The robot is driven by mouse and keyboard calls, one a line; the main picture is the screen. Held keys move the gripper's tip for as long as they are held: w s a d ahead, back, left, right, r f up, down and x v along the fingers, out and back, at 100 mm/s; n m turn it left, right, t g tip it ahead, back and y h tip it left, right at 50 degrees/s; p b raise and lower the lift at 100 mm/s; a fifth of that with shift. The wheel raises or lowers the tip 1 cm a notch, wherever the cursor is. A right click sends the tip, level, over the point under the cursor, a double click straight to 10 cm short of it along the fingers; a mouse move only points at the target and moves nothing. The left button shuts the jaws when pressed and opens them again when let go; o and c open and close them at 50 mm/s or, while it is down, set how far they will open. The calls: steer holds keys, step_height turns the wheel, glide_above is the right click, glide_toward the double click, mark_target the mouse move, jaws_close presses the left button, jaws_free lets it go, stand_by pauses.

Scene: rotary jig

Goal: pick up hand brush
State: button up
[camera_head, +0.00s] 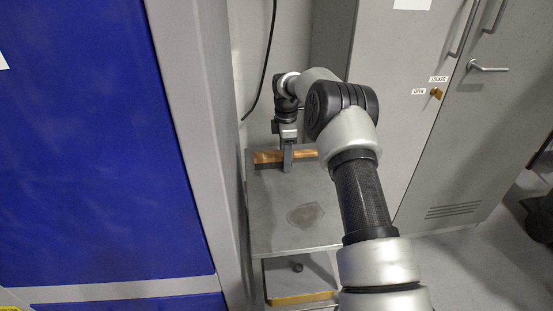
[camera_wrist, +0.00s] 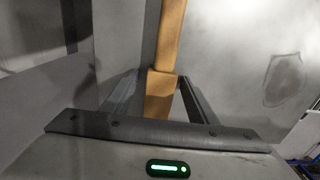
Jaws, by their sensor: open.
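The hand brush (camera_head: 267,157) is a long wooden-coloured piece lying across the back of the small grey table in the head view. A darker strip shows along its front side. My gripper (camera_head: 288,166) points down at it and hides its middle part. In the wrist view the brush (camera_wrist: 171,38) runs from the top edge down to between the two fingers. My gripper (camera_wrist: 160,80) is open there, with one finger on each side of the brush's wider block. Whether a finger touches it I cannot tell. The brush's near end is hidden behind the gripper body.
The grey table (camera_head: 270,222) has a dark stain and is otherwise clear in front. A lower shelf (camera_head: 300,281) has a wooden-coloured edge. A blue-panelled machine (camera_head: 90,140) stands close on the left. Grey cabinets (camera_head: 420,130) stand on the right. A black cable (camera_head: 265,65) hangs on the wall.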

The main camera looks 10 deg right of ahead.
steer(key=c, duration=1.3)
steer(key=shift+c, duration=0.2)
steer(key=shift+r, duration=0.2)
step_height(320, 180, up, 10)
steer(key=shift+f+p, duration=0.15)
steer(key=shift+p, duration=0.7)
